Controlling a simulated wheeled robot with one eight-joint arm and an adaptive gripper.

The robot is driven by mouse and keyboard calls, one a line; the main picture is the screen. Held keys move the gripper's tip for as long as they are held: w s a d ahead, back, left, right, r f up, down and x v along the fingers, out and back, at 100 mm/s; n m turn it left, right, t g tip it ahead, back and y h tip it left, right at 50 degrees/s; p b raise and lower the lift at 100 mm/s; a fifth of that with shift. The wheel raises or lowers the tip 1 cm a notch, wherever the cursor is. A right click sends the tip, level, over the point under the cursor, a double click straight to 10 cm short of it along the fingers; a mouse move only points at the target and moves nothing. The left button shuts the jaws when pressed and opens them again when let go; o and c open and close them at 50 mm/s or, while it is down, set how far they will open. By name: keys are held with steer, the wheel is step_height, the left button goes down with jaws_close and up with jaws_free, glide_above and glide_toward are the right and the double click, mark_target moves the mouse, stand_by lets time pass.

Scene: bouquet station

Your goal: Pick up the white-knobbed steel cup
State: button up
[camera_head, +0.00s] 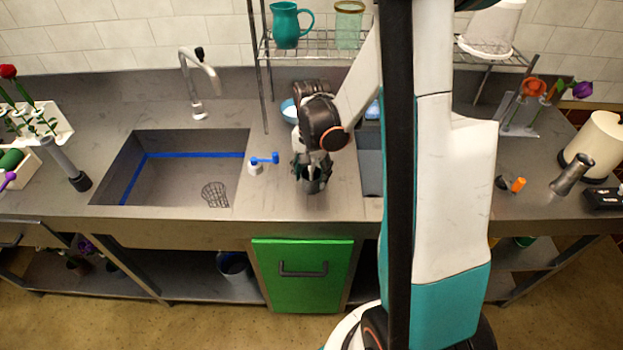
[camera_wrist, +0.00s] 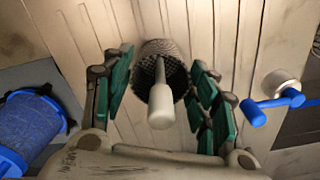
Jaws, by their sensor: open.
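The white-knobbed steel cup stands on the steel counter; in the wrist view its dark textured rim (camera_wrist: 163,47) shows, with a pale stem ending in a white knob (camera_wrist: 161,108) pointing toward the camera. In the head view the grey cup (camera_head: 311,187) is partly hidden under my gripper (camera_head: 312,168). In the wrist view my gripper (camera_wrist: 160,72) is open, with one green-padded finger on each side of the cup. A gap shows between each finger and the cup, and I cannot tell any contact.
A blue-handled white item (camera_head: 262,161) lies left of the cup, beside the sink basin (camera_head: 180,170). In the wrist view a blue mesh cylinder (camera_wrist: 38,125) is at left. A wire rack (camera_head: 315,45) holds a teal pitcher (camera_head: 287,25) behind. The counter front is clear.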

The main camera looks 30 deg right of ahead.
steer(key=c, duration=0.8)
steer(key=shift+r, duration=0.1)
